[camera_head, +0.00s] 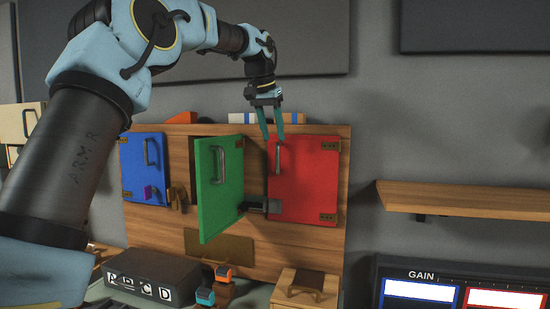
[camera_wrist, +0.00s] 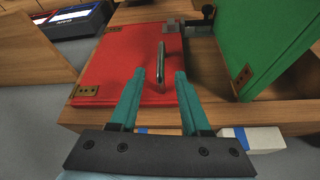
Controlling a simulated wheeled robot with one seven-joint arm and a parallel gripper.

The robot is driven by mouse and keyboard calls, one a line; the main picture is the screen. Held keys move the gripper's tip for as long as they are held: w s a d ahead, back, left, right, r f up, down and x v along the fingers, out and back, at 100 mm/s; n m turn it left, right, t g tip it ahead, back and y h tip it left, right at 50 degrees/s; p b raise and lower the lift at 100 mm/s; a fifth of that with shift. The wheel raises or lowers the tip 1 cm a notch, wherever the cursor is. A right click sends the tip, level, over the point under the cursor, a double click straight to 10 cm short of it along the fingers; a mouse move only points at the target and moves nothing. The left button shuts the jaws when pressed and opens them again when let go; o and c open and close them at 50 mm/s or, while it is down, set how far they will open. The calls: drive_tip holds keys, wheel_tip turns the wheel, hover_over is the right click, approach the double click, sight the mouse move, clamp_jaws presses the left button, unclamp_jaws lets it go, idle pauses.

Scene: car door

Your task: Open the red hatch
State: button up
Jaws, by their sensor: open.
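The red hatch (camera_head: 303,180) is a square door at the right of the wooden panel, hinged on its right side and lying shut. It also shows in the wrist view (camera_wrist: 110,60). Its upright metal handle (camera_head: 277,158) is near its left edge, and shows between my fingers in the wrist view (camera_wrist: 161,62). A dark latch (camera_head: 262,206) sits at its lower left edge, seemingly overlapping the door; whether it is engaged I cannot tell. My gripper (camera_head: 272,138) is open and empty, pointing down at the hatch's upper left, just above the handle. The fingers also show in the wrist view (camera_wrist: 153,78).
A green hatch (camera_head: 220,186) stands swung open just left of the red one. A blue hatch (camera_head: 146,168) is farther left. A wooden shelf (camera_head: 465,198) juts from the wall at right. Boxes (camera_head: 235,118) lie on top of the panel.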

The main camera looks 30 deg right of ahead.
sight(277, 155)
drive_tip(key=p+x, duration=0.2)
drive_tip(key=x, duration=0.7)
drive_tip(key=shift+f, duration=0.1)
clamp_jaws()
drive_tip(key=shift+a, duration=0.1)
idle(1.1)
